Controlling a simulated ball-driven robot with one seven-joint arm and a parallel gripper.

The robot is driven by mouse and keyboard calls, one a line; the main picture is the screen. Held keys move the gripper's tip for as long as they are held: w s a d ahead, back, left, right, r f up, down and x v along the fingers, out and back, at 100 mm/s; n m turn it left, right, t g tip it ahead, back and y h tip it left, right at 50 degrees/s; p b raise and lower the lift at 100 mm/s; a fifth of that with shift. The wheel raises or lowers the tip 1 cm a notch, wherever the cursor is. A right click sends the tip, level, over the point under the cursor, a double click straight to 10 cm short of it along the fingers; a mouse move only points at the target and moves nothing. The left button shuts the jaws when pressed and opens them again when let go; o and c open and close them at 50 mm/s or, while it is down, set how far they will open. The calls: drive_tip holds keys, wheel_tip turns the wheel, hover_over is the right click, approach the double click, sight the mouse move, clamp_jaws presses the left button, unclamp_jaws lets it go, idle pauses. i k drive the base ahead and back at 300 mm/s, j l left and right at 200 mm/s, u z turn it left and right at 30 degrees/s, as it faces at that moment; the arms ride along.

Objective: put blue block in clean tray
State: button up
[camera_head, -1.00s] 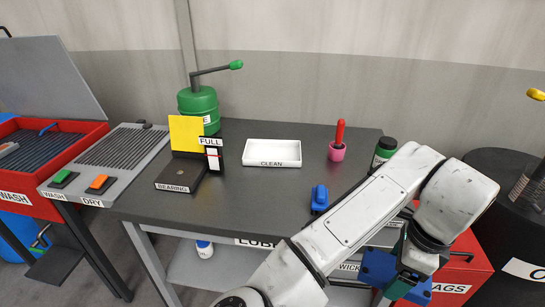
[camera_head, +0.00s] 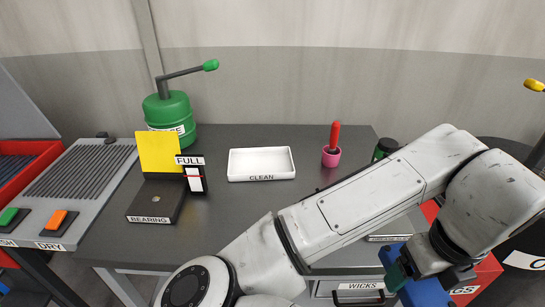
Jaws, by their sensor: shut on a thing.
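The clean tray (camera_head: 261,164) is a white, shallow, empty tray labelled CLEAN, on the grey bench top. My gripper (camera_head: 402,272) is at the lower right, low beside the bench's right end and well to the right of the tray. It is shut on the blue block (camera_head: 425,292), which hangs partly below the picture edge. My own arm stretches across the front right of the bench and hides part of its top.
A red-handled tool stands in a pink cup (camera_head: 331,157) right of the tray. A dark green container (camera_head: 384,150) is partly behind my arm. A bearing stand (camera_head: 155,200) and a green pot (camera_head: 168,110) are left. The bench (camera_head: 240,215) before the tray is clear.

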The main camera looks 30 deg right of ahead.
sight(252, 166)
drive_tip(key=i, duration=1.45)
